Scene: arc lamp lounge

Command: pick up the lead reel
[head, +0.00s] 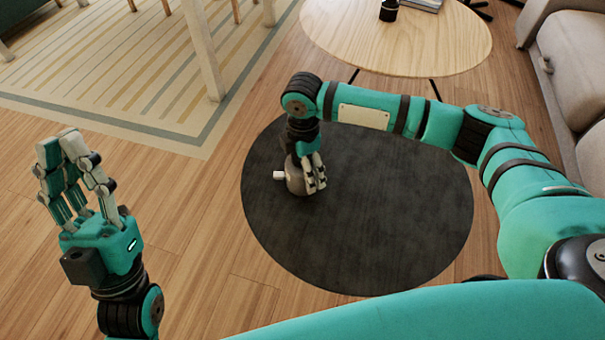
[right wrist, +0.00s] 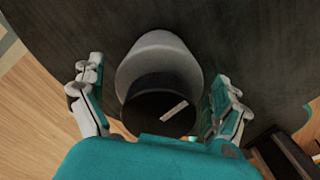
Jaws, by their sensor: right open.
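The lead reel (head: 295,178) is a grey, rounded piece with a pale stub on its left side, low over the dark round rug. In the right wrist view the reel (right wrist: 155,55) shows as a grey cylinder with a dark end and a pale strip. My right gripper (head: 315,180) reaches down at it; in the wrist view its open fingers (right wrist: 160,95) stand on both sides of the reel, with gaps visible. My left gripper (head: 62,140) is empty, fingers extended upward and apart, over the wood floor at the left.
The dark round rug (head: 400,220) lies on the wood floor and is otherwise clear. A round wooden table (head: 400,45) with a black cup (head: 388,11) stands behind it. A grey sofa (head: 575,60) is at right, a striped rug (head: 130,80) at back left.

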